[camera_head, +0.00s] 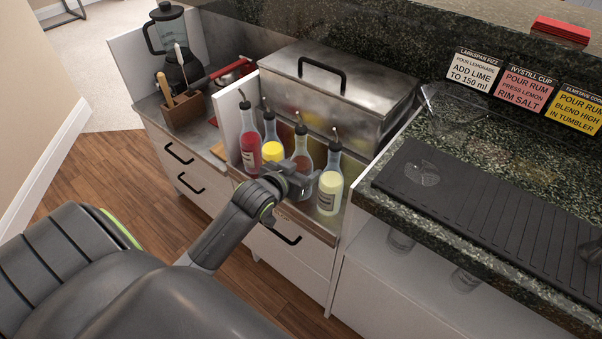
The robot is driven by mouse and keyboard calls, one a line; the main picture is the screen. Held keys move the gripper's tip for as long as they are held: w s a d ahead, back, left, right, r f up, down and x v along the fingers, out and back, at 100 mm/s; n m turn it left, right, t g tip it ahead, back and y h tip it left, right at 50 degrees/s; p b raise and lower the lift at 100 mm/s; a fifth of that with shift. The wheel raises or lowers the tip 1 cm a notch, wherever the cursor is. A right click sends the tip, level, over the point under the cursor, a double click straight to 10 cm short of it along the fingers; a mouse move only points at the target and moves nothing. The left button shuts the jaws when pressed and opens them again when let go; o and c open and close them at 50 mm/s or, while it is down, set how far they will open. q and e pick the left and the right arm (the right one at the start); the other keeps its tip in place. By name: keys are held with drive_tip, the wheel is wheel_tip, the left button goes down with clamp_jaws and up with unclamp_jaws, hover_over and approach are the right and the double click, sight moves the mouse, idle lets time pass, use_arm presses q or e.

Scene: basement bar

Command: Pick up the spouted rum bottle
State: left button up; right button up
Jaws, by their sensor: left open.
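Several spouted bottles stand upright in a row on the low steel counter. The brown bottle (302,154), which I take for the rum, is third from the left; its label cannot be read and its lower part is hidden behind my gripper. A red bottle (250,142) and a yellow bottle (271,146) stand to its left, and a pale yellow bottle (330,186) to its right. My left gripper (299,178) is open in front of the brown bottle's lower part. I cannot tell whether it touches the bottle. My right gripper is out of view.
A steel lidded box (335,97) stands close behind the bottles. A white divider (229,120) is at their left, with a wooden utensil holder (183,107) and blender (170,45) beyond. The raised granite counter (470,160) with a black mat (480,205) is at right.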

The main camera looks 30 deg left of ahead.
sight(305, 136)
use_arm(q)
drive_tip(key=shift+x, duration=1.1)
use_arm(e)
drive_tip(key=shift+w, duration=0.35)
use_arm(q)
drive_tip(key=shift+r, duration=0.1)
drive_tip(key=c, duration=1.1)
wheel_tip(305, 136, up, 9)
drive_tip(key=shift+f+p, duration=0.1)
drive_tip(key=shift+p, duration=0.9)
drive_tip(key=shift+r, duration=0.65)
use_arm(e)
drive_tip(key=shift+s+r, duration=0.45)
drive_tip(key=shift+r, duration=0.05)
